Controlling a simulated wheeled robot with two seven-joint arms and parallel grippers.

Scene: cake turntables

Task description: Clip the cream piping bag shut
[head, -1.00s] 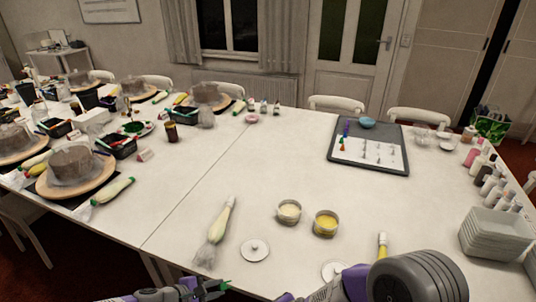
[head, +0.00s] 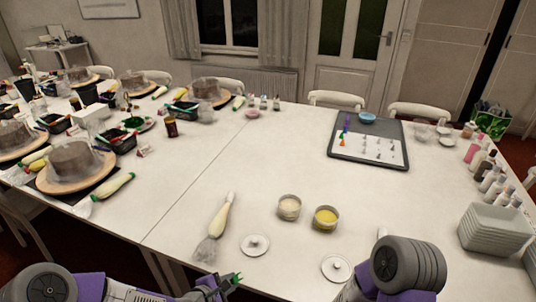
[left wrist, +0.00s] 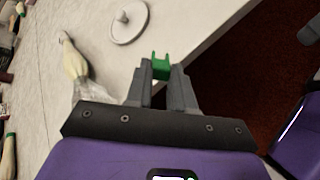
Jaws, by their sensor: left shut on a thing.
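The cream piping bag (head: 222,222) lies on the white table near its front edge. Its pale tip points away from me and its clear, crumpled open end faces me. It also shows in the left wrist view (left wrist: 73,62). My left gripper (head: 225,284) is shut on a small green clip (left wrist: 161,66). It holds the clip by the table's front edge, to the right of the bag's clear end and apart from it. My right arm shows at the lower right, but its gripper is hidden.
Two round lids (head: 255,244) (head: 336,267) and two small tubs, one cream (head: 289,208) and one yellow (head: 326,218), are right of the bag. Stacked white trays (head: 492,230) and bottles line the right edge. The table's middle is clear.

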